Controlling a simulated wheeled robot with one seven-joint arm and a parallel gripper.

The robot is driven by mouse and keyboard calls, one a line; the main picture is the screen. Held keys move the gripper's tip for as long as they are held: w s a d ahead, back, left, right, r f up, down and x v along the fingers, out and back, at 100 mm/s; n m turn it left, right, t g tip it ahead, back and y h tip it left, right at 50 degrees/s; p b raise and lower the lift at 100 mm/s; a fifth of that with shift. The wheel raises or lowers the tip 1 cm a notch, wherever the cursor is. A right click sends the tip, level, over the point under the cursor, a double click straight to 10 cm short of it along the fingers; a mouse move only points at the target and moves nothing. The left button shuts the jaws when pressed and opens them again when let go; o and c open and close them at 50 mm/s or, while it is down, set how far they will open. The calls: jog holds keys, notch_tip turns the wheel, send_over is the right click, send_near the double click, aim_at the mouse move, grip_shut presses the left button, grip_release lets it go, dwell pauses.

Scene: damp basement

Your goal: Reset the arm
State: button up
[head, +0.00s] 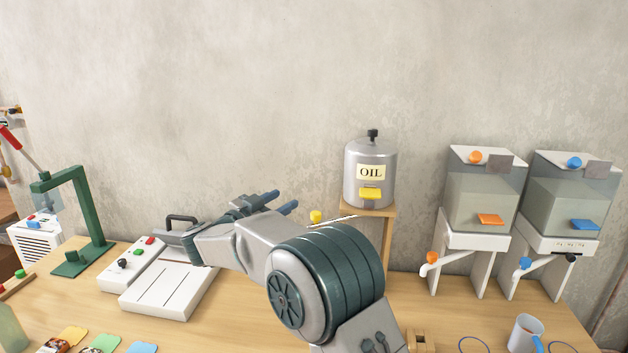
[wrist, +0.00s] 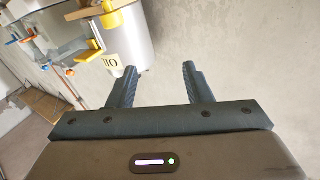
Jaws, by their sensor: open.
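My gripper (head: 284,203) is raised above the wooden table, in front of the wall, with its fingers pointing to the upper right. In the wrist view my gripper (wrist: 157,88) shows two dark fingers spread apart with nothing between them. My arm reaches up from the lower right in the head view and hides part of the table and the stand behind it. A grey oil can (head: 370,190) with a yellow tap stands on a wooden stand to the right of my gripper. The oil can also shows in the wrist view (wrist: 132,40), tilted, beyond the left finger.
Two clear dispensers, one with orange parts (head: 482,205) and one with blue parts (head: 570,207), stand at right. A white panel device (head: 160,283) lies below my gripper. A green press frame (head: 85,215) is at left. A mug (head: 525,334) stands front right.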

jog(key=w+d+r+n+t+y, duration=0.25)
jog(key=d+r+n+y, duration=0.2)
jog(key=r+y, duration=0.35)
jog(key=s+d+n+g+y, duration=0.1)
jog(key=s+d+n+y, duration=0.2)
jog(key=s+n+y, duration=0.15)
jog(key=s+d+f+g, duration=0.4)
jog(key=s+d+f, duration=0.2)
jog(key=s, duration=0.5)
jog(key=s+d+f+g+h, duration=0.1)
jog(key=s+d+f+g, duration=0.3)
jog(key=s, duration=0.8)
jog(key=s+d+f+g, duration=0.5)
jog(key=s+d+f, duration=0.4)
jog(key=s, duration=0.3)
jog(key=shift+f, duration=0.2)
jog(key=shift+h, duration=0.25)
jog(key=shift+c, duration=1)
jog(key=shift+s, duration=0.1)
